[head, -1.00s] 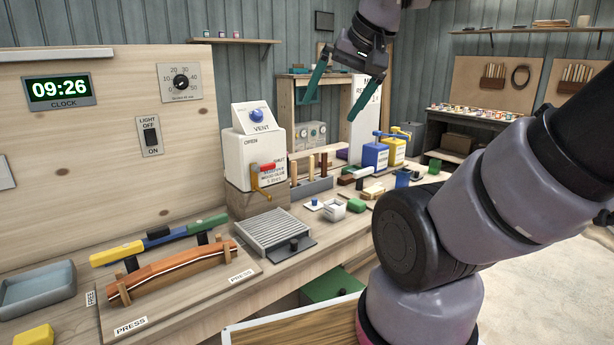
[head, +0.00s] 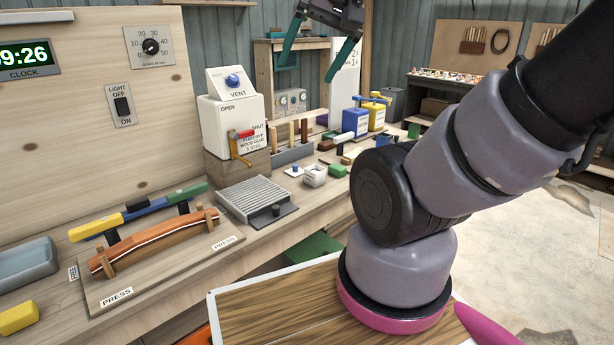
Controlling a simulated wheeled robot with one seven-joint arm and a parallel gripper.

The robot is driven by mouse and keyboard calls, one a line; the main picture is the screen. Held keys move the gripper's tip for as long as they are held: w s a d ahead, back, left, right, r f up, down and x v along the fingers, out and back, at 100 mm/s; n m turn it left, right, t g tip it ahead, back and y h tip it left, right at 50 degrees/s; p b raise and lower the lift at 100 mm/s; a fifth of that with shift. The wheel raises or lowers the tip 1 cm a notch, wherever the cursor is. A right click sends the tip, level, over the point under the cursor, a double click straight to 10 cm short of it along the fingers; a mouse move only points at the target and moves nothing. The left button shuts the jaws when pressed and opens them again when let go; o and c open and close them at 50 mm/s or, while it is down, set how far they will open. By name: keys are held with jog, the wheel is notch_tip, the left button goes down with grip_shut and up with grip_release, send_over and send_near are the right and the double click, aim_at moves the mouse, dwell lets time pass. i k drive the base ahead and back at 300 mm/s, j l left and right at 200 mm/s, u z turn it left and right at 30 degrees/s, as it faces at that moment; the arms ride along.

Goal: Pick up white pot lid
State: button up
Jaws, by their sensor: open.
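The white pot lid (head: 293,171) looks like a small flat white piece with a blue knob. It lies on the workbench just left of a small open white pot (head: 315,175). My gripper (head: 303,72) is at the top of the head view, above and well apart from the lid. Its two teal fingers are spread wide and nothing is between them.
A green block (head: 338,170) sits right of the pot. A grey ribbed plate (head: 256,199) lies in front to the left. The white vent box (head: 232,125) and a rack of upright tools (head: 291,152) stand behind. Blue and yellow containers (head: 356,122) are farther right.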

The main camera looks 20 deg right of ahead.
aim_at(294, 171)
jog(key=i+l, duration=0.4)
jog(key=l, duration=0.15)
jog(key=i+l, duration=0.45)
jog(key=l, duration=0.15)
jog(key=j+u, duration=0.05)
